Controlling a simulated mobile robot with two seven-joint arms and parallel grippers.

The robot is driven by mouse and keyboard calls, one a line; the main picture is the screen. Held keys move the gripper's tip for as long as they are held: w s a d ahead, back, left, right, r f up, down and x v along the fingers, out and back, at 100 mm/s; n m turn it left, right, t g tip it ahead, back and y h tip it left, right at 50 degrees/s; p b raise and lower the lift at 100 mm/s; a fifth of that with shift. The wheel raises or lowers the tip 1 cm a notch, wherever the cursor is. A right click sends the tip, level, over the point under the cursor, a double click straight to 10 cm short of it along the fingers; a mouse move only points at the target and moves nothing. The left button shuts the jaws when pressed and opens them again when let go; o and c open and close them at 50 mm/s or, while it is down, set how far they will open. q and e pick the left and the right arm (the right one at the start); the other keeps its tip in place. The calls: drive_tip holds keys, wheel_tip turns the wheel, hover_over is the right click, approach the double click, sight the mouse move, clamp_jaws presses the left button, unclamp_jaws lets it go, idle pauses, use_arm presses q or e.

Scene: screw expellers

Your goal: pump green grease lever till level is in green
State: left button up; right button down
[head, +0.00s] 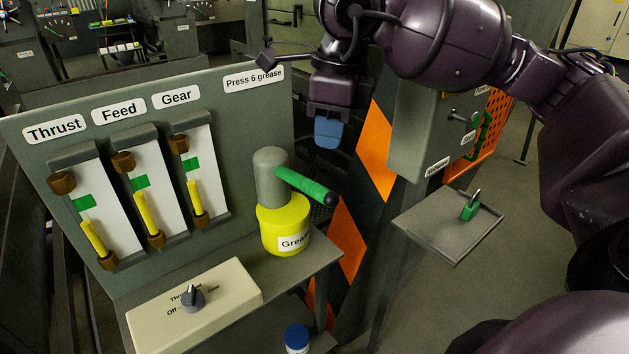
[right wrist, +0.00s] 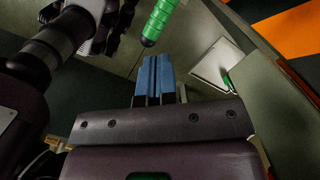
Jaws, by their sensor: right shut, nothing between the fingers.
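The green grease lever (head: 307,186) sticks out to the right from a grey cylinder on top of the yellow grease pot (head: 284,232). It also shows in the right wrist view (right wrist: 160,20), just beyond the fingertips. My right gripper (head: 328,134) is shut and empty, above and slightly right of the lever, apart from it. Its blue fingers are together in the right wrist view (right wrist: 153,75). Three gauges labelled Thrust (head: 90,215), Feed (head: 142,195) and Gear (head: 190,180) each show a yellow column below a green band.
A selector box (head: 235,283) with a grey knob stands in front of the gauges. A small tray (head: 440,240) with a green padlock (head: 470,207) is at the right. A grey cabinet (head: 420,120) on an orange-striped post stands behind the lever. A blue-capped bottle (head: 297,337) is below.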

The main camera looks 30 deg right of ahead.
sight(322, 193)
drive_tip(key=shift+f+b, duration=0.35)
drive_tip(key=shift+f, duration=0.4)
drive_tip(key=f, duration=0.1)
drive_tip(key=f+b, duration=0.1)
drive_tip(key=f, duration=0.1)
drive_tip(key=f+b, duration=0.1)
drive_tip(key=shift+w+a+f, duration=0.25)
drive_tip(key=shift+f, duration=0.05)
drive_tip(key=shift+f+b, duration=0.35)
drive_tip(key=shift+f, duration=0.1)
use_arm(q)
wheel_tip(322, 193, down, 4)
drive_tip(key=shift+w+d+r, duration=0.1)
drive_tip(key=shift+r, duration=0.15)
drive_tip(key=shift+f, duration=0.1)
use_arm(e)
drive_tip(key=shift+f+b, duration=1.35)
drive_tip(key=shift+f, duration=0.95)
use_arm(q)
drive_tip(key=shift+g, duration=0.5)
drive_tip(key=f, duration=0.1)
drive_tip(key=s+f, duration=0.2)
drive_tip(key=f, duration=0.1)
drive_tip(key=shift+f, duration=0.1)
use_arm(e)
drive_tip(key=shift+r, duration=0.1)
